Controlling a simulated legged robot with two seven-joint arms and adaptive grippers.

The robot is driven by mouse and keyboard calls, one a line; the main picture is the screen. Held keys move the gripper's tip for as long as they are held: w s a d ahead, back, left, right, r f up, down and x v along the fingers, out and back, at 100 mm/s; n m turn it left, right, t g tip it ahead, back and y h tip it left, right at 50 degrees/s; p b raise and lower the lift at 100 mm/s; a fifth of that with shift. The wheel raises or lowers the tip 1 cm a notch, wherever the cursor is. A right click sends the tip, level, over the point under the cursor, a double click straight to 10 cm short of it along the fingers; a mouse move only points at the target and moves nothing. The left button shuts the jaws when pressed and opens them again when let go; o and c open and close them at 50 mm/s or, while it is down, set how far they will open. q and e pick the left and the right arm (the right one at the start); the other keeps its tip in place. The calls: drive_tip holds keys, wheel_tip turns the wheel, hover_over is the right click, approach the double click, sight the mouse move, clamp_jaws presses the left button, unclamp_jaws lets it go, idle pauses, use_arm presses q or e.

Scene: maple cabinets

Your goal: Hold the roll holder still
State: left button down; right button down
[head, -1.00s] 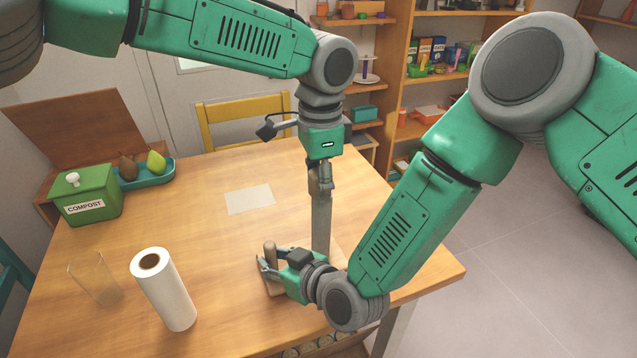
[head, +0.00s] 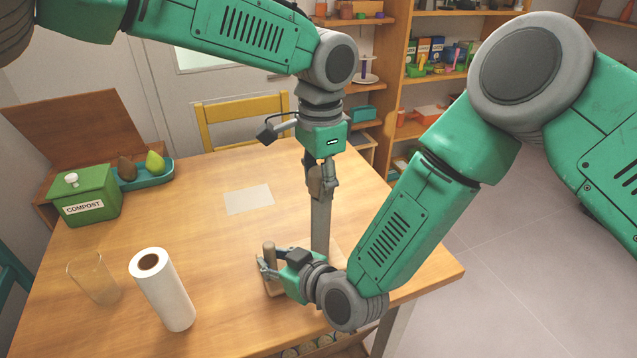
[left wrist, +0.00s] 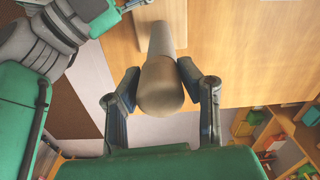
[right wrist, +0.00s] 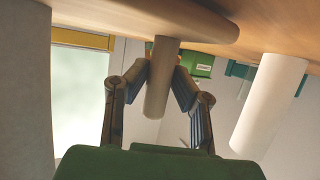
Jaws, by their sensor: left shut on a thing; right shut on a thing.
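The wooden roll holder has a tall post (head: 321,220) and a shorter post (head: 269,249), which appear to share one base, mostly hidden behind my right gripper and arm. My left gripper (head: 322,182) is shut on the top of the tall post from above; in the left wrist view its rounded end (left wrist: 160,88) sits between the fingers. My right gripper (head: 266,264) is shut on the shorter post from the side, low over the table. In the right wrist view, upside down, that post (right wrist: 158,95) joins the rounded base (right wrist: 215,25).
A white paper roll (head: 163,290) stands on the table (head: 215,245) left of the holder, beside a clear glass (head: 95,280). A green compost bin (head: 86,195) and a blue tray (head: 168,172) with pears are at the back left. A pale sheet (head: 249,200) lies mid-table.

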sight(319, 170)
use_arm(q)
drive_tip(key=shift+r, duration=1)
drive_tip(key=shift+r, duration=2.05)
drive_tip(key=shift+f, duration=0.1)
use_arm(e)
drive_tip(key=c, duration=1.3)
unclamp_jaws()
drive_tip(key=shift+d, duration=0.1)
